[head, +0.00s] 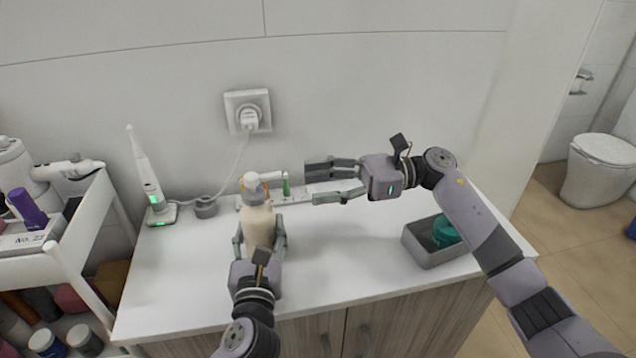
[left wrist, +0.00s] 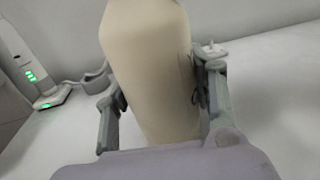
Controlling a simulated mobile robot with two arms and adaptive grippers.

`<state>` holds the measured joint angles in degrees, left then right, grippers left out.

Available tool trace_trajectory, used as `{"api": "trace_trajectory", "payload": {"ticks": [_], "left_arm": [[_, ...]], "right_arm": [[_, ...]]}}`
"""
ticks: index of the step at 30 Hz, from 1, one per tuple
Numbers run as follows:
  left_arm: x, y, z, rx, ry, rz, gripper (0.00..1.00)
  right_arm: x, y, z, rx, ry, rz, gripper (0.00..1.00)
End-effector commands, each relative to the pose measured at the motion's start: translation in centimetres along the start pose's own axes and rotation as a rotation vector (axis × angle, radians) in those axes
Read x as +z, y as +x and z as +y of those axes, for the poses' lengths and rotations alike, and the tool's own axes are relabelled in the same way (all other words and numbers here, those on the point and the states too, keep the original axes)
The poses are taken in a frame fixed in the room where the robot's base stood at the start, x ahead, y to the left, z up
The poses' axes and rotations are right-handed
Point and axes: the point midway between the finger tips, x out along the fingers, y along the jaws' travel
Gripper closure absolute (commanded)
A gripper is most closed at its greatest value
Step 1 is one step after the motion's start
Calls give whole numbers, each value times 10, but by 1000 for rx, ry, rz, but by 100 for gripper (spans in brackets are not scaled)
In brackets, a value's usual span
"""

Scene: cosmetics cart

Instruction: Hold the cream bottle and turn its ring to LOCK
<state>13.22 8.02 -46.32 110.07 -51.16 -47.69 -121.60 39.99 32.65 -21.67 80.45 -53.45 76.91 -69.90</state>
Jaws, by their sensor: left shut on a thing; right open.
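The cream bottle (head: 259,222) stands upright on the white counter in the head view, with a grey collar and a pale pump head (head: 252,182) on top. Its cream body (left wrist: 150,65) fills the middle of the left wrist view; its top is out of that frame. My left gripper (head: 260,238) is shut on the bottle's body, one finger on each side. It also shows in the left wrist view (left wrist: 163,105). My right gripper (head: 335,181) is open and empty, right of the bottle and apart from it, fingers pointing left. The ring's lock marks are too small to read.
An electric toothbrush (head: 147,172) stands on its charger at the left. Its cord runs to a wall socket (head: 248,110). A small green item (head: 286,184) stands behind the bottle. A grey box (head: 432,253) with a teal jar (head: 445,232) is at the right. A white cart (head: 80,215) stands left.

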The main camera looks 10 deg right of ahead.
Motion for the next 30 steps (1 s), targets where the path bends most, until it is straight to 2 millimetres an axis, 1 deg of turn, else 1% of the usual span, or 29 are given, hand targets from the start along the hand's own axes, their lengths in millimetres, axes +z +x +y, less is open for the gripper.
{"api": "trace_trajectory", "payload": {"ticks": [2,3,12,14,23,26,29,30], "left_arm": [[0,0,0,0,0,-1,92],[0,0,0,0,0,-1,49],[0,0,0,0,0,0,29],[0,0,0,0,0,0,26],[0,-1,0,0,0,0,26],[-1,-8,0,0,0,1,26],[-1,-24,0,-1,0,2,26],[-1,-32,0,-2,-1,3,26]], "right_arm": [[0,0,0,0,0,0,46],[0,0,0,0,0,0,46],[0,0,0,0,0,0,46],[0,0,0,0,0,0,46],[0,1,0,0,0,0,46],[0,1,0,0,0,0,46],[0,0,0,0,0,0,46],[0,0,0,0,0,0,46]]}}
